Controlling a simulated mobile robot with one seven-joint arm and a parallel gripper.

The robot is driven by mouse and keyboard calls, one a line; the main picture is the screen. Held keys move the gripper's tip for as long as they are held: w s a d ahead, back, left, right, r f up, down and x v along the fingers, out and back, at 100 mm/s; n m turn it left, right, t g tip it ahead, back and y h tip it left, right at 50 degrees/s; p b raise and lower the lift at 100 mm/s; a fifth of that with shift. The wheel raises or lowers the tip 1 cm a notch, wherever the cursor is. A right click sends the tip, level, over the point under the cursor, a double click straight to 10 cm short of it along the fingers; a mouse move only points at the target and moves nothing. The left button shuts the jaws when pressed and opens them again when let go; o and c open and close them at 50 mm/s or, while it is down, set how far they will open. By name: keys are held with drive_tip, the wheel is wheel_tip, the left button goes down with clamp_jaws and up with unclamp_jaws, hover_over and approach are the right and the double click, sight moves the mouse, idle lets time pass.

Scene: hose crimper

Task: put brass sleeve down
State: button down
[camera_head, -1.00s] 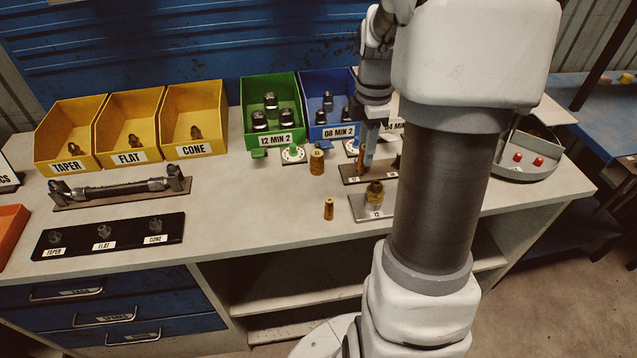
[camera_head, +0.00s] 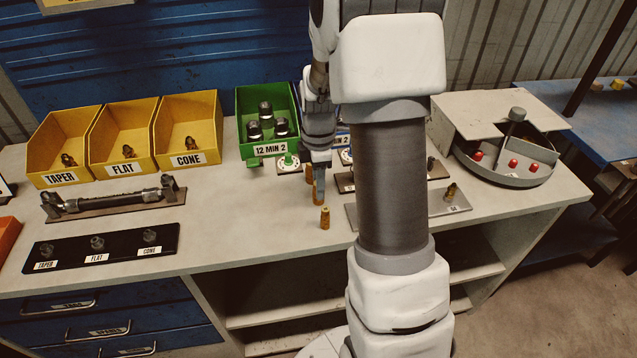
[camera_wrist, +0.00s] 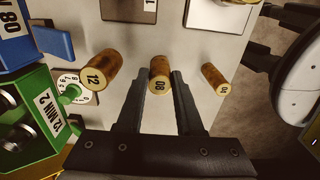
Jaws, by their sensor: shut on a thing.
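My gripper (camera_head: 318,178) is shut on a brass sleeve marked 08, above or at the bench top in front of the green bin. In the wrist view the held sleeve (camera_wrist: 160,84) sits between the two dark fingertips (camera_wrist: 158,78). A larger brass sleeve marked 12 (camera_wrist: 100,72) stands to its left, and a smaller brass sleeve (camera_wrist: 216,80) to its right. The smaller sleeve also shows in the head view (camera_head: 325,217), upright on the bench. I cannot tell whether the held sleeve's base touches the bench.
The green bin (camera_head: 266,150) stands behind, with a dial (camera_wrist: 78,88) beside it. My arm hides much of the blue bin and the metal plate (camera_head: 440,207). The bench front (camera_head: 230,225) left of the small sleeve is clear.

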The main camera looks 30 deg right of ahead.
drive_tip(key=shift+f, duration=0.1)
drive_tip(key=c, duration=0.6)
unclamp_jaws()
drive_tip(key=shift+o, duration=0.2)
